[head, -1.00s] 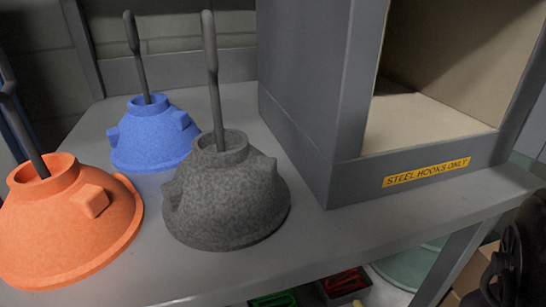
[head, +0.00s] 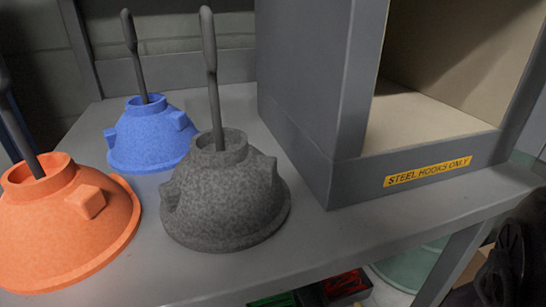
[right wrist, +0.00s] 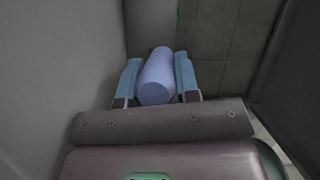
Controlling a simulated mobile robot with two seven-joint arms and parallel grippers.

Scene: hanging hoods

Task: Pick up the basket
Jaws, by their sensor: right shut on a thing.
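In the right wrist view my right gripper (right wrist: 158,82) has its two blue fingers on either side of a pale lavender cylinder (right wrist: 157,76) and is shut on it. Only this rounded piece shows, so I cannot tell whether it is part of the basket. No thing that I can clearly name as the basket shows in the head view. My left gripper is not in view.
An orange hood (head: 70,235), a blue hood (head: 148,140) and a grey speckled hood (head: 226,200) sit on a grey table (head: 330,240). A grey open box labelled "STEEL HOOKS ONLY" (head: 428,172) stands on the right. Red (head: 345,283) and green (head: 272,300) items lie below.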

